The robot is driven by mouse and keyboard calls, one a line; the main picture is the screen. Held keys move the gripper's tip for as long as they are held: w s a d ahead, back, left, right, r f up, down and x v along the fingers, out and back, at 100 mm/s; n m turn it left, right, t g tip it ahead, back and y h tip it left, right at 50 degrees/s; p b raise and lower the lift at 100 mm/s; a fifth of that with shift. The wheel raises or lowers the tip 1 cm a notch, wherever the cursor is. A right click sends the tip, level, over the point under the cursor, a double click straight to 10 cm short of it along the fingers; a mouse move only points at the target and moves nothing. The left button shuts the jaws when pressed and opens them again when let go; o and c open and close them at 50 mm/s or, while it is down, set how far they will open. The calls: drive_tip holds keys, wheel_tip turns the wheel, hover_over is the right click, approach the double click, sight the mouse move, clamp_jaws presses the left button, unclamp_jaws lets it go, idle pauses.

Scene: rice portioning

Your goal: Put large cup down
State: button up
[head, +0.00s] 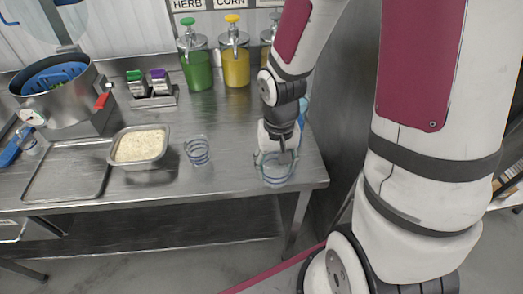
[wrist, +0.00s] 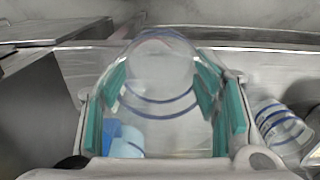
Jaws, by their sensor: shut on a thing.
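The large cup is clear with blue rings and shows in the head view (head: 277,175), low at the right front part of the steel table. In the wrist view the large cup (wrist: 160,108) fills the space between the teal finger pads. My gripper (head: 278,157) is shut on it; the fingers also show in the wrist view (wrist: 172,95), one on each side of the cup. The cup looks about upright. I cannot tell whether its base touches the table.
A smaller clear cup with blue rings (head: 197,151) stands left of the large cup. A metal pan of rice (head: 140,163), a flat tray (head: 65,182) and a pot (head: 62,98) are further left. Green (head: 196,70) and yellow (head: 236,67) pump bottles stand behind. The table's right edge (head: 316,150) is close.

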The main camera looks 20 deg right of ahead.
drive_tip(key=shift+s+d+r, duration=0.1)
drive_tip(key=shift+s+d, duration=0.05)
drive_tip(key=shift+s, duration=0.4)
drive_tip(key=shift+s+d+r, duration=0.1)
drive_tip(key=shift+s, duration=0.45)
drive_tip(key=w+a+n, duration=0.1)
drive_tip(key=w, duration=0.6)
drive_tip(key=w+a+f+n, duration=0.1)
drive_tip(key=w, duration=0.6)
drive_tip(key=w+a+n, duration=0.1)
drive_tip(key=w, duration=0.6)
drive_tip(key=shift+w+f, duration=0.2)
drive_tip(key=shift+w, duration=0.1)
drive_tip(key=shift+w+n, duration=0.3)
drive_tip(key=shift+w, duration=0.05)
drive_tip(key=shift+a, duration=0.1)
drive_tip(key=shift+r, duration=0.15)
